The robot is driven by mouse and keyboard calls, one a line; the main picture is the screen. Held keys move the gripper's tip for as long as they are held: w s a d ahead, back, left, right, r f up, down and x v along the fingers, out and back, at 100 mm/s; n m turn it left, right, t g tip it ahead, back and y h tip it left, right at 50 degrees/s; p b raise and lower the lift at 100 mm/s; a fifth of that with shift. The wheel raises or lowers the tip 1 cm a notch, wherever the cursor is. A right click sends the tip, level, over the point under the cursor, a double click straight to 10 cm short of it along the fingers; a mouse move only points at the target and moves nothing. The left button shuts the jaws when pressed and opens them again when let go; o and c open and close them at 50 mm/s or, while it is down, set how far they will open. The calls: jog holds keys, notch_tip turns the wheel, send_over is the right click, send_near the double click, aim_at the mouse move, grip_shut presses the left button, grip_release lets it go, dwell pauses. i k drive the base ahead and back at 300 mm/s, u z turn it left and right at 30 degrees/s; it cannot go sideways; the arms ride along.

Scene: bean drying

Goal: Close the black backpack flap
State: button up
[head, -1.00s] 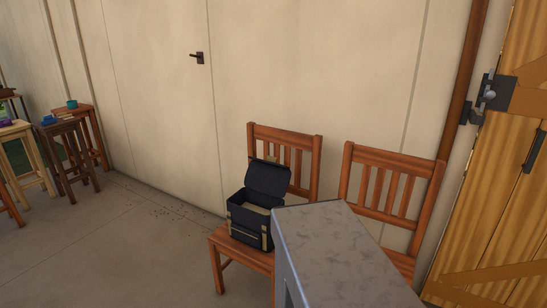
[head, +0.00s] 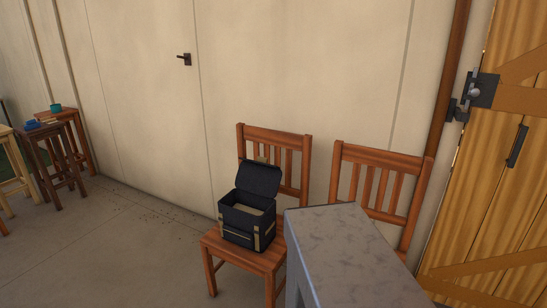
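The black backpack (head: 240,225) stands on the seat of the left wooden chair (head: 218,248). Its flap (head: 259,180) is raised and leans back towards the chair's backrest, so the top is open and a pale interior shows. Tan straps run down its front and side. My gripper is not in view. A large grey block-like part, which I cannot identify for sure, fills the lower middle and hides the right part of the left chair's seat edge and most of the right chair's seat.
A second wooden chair (head: 379,172) stands to the right. A wooden door (head: 490,200) with a metal latch is at the far right. Stools (head: 45,145) stand at the far left, with a teal cup (head: 55,108) on one.

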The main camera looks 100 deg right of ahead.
aim_at(259, 177)
jog(key=k, duration=0.2)
jog(key=z, duration=3.1)
jog(key=k, duration=0.65)
jog(key=u, duration=0.25)
jog(key=i, duration=0.95)
jog(key=u, duration=0.05)
